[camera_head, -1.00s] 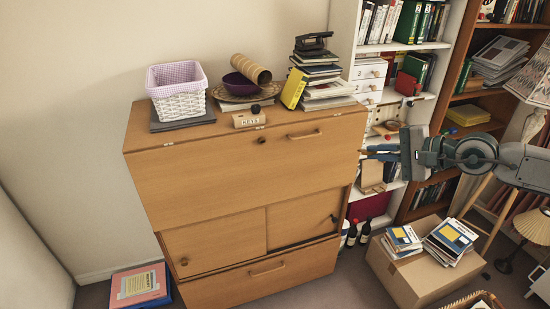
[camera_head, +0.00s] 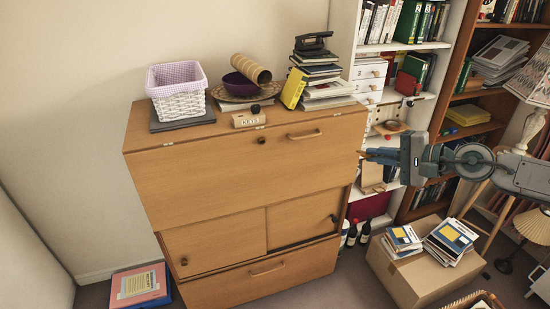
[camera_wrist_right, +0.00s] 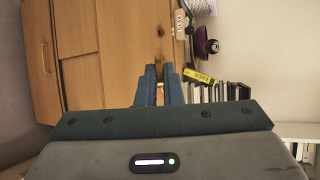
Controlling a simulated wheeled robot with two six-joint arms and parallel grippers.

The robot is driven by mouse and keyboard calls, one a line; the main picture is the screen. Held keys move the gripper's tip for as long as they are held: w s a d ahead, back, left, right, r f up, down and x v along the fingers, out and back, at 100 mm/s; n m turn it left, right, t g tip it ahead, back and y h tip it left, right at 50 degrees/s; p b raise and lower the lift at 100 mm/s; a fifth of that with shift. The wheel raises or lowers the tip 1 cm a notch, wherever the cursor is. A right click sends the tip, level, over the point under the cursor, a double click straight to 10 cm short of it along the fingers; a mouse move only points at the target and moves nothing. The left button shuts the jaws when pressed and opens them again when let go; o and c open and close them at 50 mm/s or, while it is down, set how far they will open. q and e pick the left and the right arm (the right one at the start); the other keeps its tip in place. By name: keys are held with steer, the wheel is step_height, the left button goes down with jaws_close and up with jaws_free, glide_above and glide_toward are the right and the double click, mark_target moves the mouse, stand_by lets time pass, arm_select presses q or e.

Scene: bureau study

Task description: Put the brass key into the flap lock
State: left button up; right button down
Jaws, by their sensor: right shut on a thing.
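The wooden bureau (camera_head: 200,175) stands against the wall with its upper flap closed. The flap lock (camera_head: 261,140) is a small dark round spot near the flap's top edge; it also shows in the wrist view (camera_wrist_right: 160,31). My right gripper (camera_head: 370,155) is to the right of the bureau, clear of the flap, its fingers pointing left. In the wrist view its blue fingers are shut on the brass key (camera_wrist_right: 168,69), a small yellowish piece at the fingertips. Most of the key is hidden between the fingers. My left gripper is not in view.
On the bureau top are a white basket (camera_head: 180,100), a purple bowl (camera_head: 240,86), a block marked KEYS (camera_head: 248,119) and a book stack (camera_head: 320,85). A cardboard box (camera_head: 405,280) stands at the right. The space before the flap is clear.

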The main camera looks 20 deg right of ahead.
steer(key=f+t, duration=0.1)
steer(key=f, duration=0.1)
steer(key=w+f+n+t+y, duration=0.1)
steer(key=f+t, duration=0.1)
steer(key=f, duration=0.1)
steer(key=shift+w+a+f+n, duration=0.3)
steer(key=shift+a, duration=0.1)
stand_by(0.3)
